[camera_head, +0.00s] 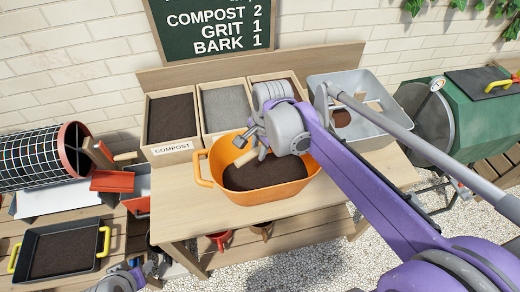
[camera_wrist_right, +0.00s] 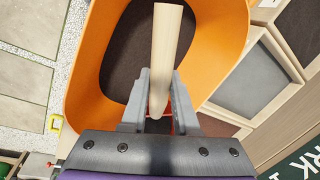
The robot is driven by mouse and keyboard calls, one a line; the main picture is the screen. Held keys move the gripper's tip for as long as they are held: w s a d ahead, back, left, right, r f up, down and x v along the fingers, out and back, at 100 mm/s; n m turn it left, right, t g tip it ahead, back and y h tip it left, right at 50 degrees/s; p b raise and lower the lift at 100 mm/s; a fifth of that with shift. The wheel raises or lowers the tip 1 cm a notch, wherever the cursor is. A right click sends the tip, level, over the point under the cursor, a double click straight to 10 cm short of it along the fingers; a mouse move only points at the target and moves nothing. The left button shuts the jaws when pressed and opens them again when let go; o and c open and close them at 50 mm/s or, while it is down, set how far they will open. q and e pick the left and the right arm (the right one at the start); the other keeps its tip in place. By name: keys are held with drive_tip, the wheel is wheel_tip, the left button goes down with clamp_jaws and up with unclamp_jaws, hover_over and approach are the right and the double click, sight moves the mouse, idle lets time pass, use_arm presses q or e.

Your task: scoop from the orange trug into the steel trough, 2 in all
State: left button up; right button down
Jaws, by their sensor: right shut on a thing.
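The orange trug (camera_head: 205,165) stands on the wooden bench and holds dark brown compost (camera_head: 265,172); it also shows in the right wrist view (camera_wrist_right: 85,65). My right gripper (camera_head: 256,148) is over the trug, shut on the pale wooden handle (camera_wrist_right: 167,45) of a tool. The handle lies between its jaws (camera_wrist_right: 160,100). The tool's working end is hidden; only a little red shows by the jaws. The grey steel trough (camera_head: 377,125) stands to the right of the trug, with a brown patch and pale wooden pieces inside. My left gripper (camera_head: 128,280) is partly in view at the bottom left.
Wooden bins of compost (camera_head: 171,118) and grey grit (camera_head: 226,108) stand behind the trug, with a third partly hidden. A chalkboard (camera_head: 212,25) hangs above. A black tray (camera_head: 58,252), a mesh drum (camera_head: 35,160) and a green tumbler (camera_head: 455,115) flank the bench.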

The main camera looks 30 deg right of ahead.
use_arm(q)
drive_tip(key=shift+w+r+p, duration=0.35)
drive_tip(key=shift+r+p, duration=0.15)
drive_tip(key=shift+r, duration=0.3)
drive_tip(key=shift+w+r+p, duration=0.35)
drive_tip(key=shift+r+p, duration=0.15)
drive_tip(key=shift+r, duration=0.35)
drive_tip(key=shift+w+r+p, duration=0.35)
drive_tip(key=shift+r+p, duration=0.15)
drive_tip(key=shift+r, duration=0.3)
use_arm(e)
drive_tip(key=shift+h, duration=0.4)
drive_tip(key=shift+a+r, duration=0.15)
drive_tip(key=shift+r, duration=0.85)
drive_tip(key=shift+a+r, duration=0.2)
drive_tip(key=shift+r, duration=0.8)
drive_tip(key=shift+a+r, duration=0.15)
drive_tip(key=shift+r, duration=0.85)
use_arm(q)
drive_tip(key=shift+s, duration=0.1)
use_arm(e)
drive_tip(key=shift+s, duration=0.1)
